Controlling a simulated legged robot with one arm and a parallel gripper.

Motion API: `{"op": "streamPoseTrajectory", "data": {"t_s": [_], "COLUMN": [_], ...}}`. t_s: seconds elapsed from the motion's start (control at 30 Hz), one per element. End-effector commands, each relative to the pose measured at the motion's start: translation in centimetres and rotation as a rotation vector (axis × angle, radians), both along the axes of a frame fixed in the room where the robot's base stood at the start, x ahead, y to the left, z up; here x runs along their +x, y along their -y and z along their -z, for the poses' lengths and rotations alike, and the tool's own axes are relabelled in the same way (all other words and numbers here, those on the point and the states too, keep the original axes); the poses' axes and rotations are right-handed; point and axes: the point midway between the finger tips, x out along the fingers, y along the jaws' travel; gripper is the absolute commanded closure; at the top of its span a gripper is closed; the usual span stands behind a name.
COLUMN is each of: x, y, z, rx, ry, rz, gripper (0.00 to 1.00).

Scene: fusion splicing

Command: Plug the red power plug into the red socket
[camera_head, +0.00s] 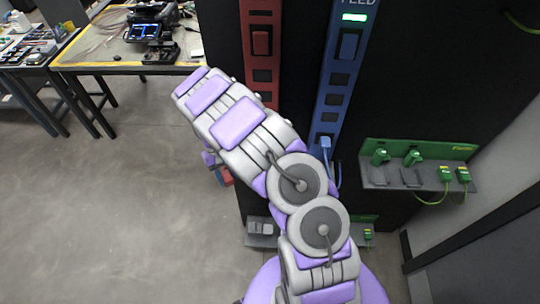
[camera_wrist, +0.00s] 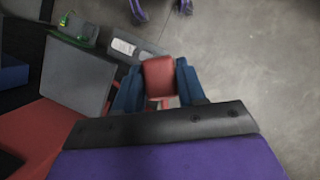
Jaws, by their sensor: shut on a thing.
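My gripper (camera_wrist: 159,82) has its two blue fingers shut on the red plug (camera_wrist: 158,72) in the wrist view, one finger on each side. In the head view the gripper is mostly hidden behind my arm, with a bit of red (camera_head: 226,178) showing at its lower edge. The red power strip (camera_head: 262,18) stands upright on the dark panel, with a red switch and dark sockets below it. My arm covers the strip's lower part. A red surface (camera_wrist: 40,130) at lower left in the wrist view is probably this strip. The plug appears apart from it.
The blue strip (camera_head: 336,95) stands right of the red one, with a lit green indicator and a blue plug (camera_head: 325,146) in it. A green-backed shelf (camera_head: 418,150) with green plugs juts out at right. A workbench (camera_head: 95,50) stands at back left. Open floor lies left.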

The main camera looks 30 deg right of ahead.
Motion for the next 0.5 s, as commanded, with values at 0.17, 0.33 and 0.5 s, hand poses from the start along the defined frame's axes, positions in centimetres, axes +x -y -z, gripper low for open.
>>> {"op": "streamPoseTrajectory", "data": {"t_s": [0.17, 0.33, 0.5], "x": [0.0, -0.1, -1.6], "y": [0.0, 0.1, 0.6], "z": [0.0, 0.0, 0.3], "rx": [0.0, 0.004, 0.058], "ry": [0.0, 0.0, -0.007], "rz": [0.0, -0.013, -0.151], "gripper": [0.87, 0.87, 0.87]}}
